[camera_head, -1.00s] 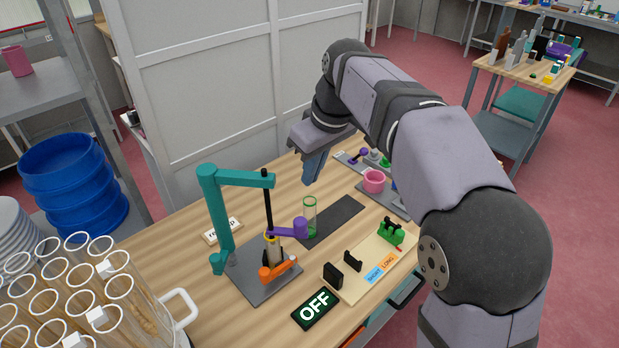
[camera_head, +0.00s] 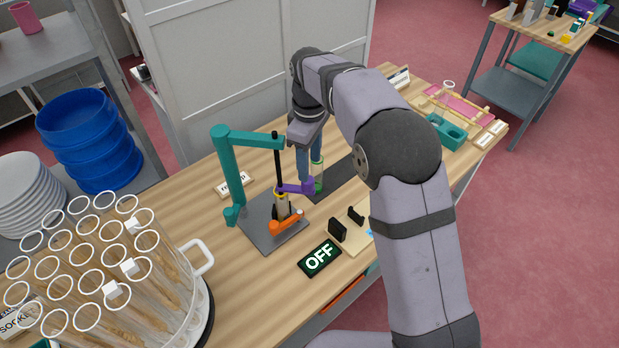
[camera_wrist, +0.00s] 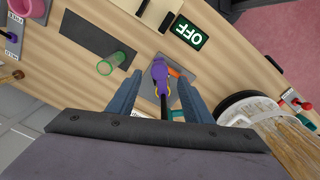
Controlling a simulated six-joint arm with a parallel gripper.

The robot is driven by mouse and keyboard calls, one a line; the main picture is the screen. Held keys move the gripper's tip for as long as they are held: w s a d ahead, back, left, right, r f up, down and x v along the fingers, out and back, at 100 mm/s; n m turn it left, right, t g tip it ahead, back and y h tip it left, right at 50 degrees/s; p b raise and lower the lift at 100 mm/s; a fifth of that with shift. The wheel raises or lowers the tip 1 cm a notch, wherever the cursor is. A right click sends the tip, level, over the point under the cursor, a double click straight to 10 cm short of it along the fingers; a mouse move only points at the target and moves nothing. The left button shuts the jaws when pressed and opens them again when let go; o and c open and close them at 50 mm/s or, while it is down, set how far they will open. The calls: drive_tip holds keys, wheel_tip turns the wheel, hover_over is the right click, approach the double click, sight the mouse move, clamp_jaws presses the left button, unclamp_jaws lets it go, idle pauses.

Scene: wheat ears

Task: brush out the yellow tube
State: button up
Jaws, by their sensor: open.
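The yellow-rimmed tube (camera_head: 281,203) stands upright at the teal stand (camera_head: 221,170), beneath a dark vertical rod (camera_head: 277,150). A purple lever (camera_head: 295,188) and an orange part (camera_head: 286,226) sit beside it. In the wrist view a bit of the yellow rim (camera_wrist: 157,91) shows beside the purple lever (camera_wrist: 160,70), which partly hides the tube. My gripper (camera_head: 310,176) is open above the stand's right side. In the wrist view its fingers (camera_wrist: 158,77) lie on either side of the lever and tube, apart from each other. Whether they touch anything cannot be told.
A clear green-rimmed tube (camera_wrist: 112,60) stands on a dark mat (camera_wrist: 90,38) close to my gripper. A black OFF sign (camera_head: 320,258) lies in front. A rack of clear tubes (camera_head: 100,265) fills the front left.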

drive_tip(key=shift+f+p, duration=1.3)
drive_tip(key=shift+f, duration=2.35)
